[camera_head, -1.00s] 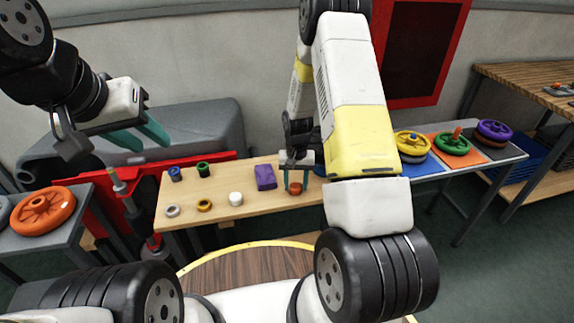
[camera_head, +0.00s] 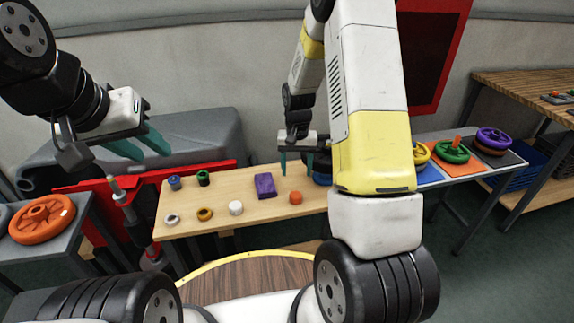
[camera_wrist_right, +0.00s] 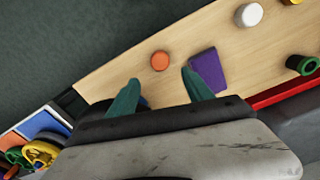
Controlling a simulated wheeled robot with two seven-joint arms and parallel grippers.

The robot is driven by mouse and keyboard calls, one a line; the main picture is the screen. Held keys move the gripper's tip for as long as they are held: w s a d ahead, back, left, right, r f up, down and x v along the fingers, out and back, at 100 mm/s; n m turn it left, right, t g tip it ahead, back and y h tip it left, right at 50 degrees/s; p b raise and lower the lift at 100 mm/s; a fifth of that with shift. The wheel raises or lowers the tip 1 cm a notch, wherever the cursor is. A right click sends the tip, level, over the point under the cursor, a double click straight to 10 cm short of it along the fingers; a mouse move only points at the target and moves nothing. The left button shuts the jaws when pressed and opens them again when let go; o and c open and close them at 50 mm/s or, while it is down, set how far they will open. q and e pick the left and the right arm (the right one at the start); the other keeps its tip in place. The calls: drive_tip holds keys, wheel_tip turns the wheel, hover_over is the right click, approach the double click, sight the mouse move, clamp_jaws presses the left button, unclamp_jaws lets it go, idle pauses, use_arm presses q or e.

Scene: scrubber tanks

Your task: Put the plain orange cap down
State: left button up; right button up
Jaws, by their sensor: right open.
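The plain orange cap (camera_head: 296,197) stands on the light wooden table (camera_head: 222,213), right of the white cap and in front of the purple block. It also shows in the right wrist view (camera_wrist_right: 160,61), beyond the fingertips and clear of them. My right gripper (camera_head: 297,169) is open and empty, raised above and behind the cap; its teal fingers also show in the right wrist view (camera_wrist_right: 160,92). My left gripper (camera_head: 142,148) is far to the left, over the red frame and grey bin, with its teal fingers apart and nothing between them.
A purple block (camera_head: 265,186), a white cap (camera_head: 235,207) and several coloured caps and rings share the table. A blue item, partly hidden by my right arm, lies near its right end. Coloured wheels (camera_head: 452,152) sit on mats at right. An orange wheel (camera_head: 42,219) lies at left.

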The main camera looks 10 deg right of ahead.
drive_tip(key=s+a+r+t, duration=0.1)
drive_tip(key=s+r, duration=0.2)
drive_tip(key=r, duration=0.4)
drive_tip(key=s+r+n+t+y, duration=0.1)
drive_tip(key=s+r, duration=0.2)
drive_tip(key=r, duration=0.4)
drive_tip(key=s+a+r+t, duration=0.1)
drive_tip(key=s+r, duration=0.2)
drive_tip(key=r, duration=0.3)
drive_tip(key=s+r+n+t, duration=0.1)
drive_tip(key=s+r, duration=0.3)
drive_tip(key=s, duration=0.3)
drive_tip(key=s+a+r+n+t+y, duration=0.1)
drive_tip(key=s+r+t, duration=0.1)
drive_tip(key=s+r, duration=0.2)
drive_tip(key=s, duration=0.3)
drive_tip(key=shift+s+a+r, duration=0.15)
drive_tip(key=shift+s+r, duration=0.1)
drive_tip(key=shift+s, duration=0.15)
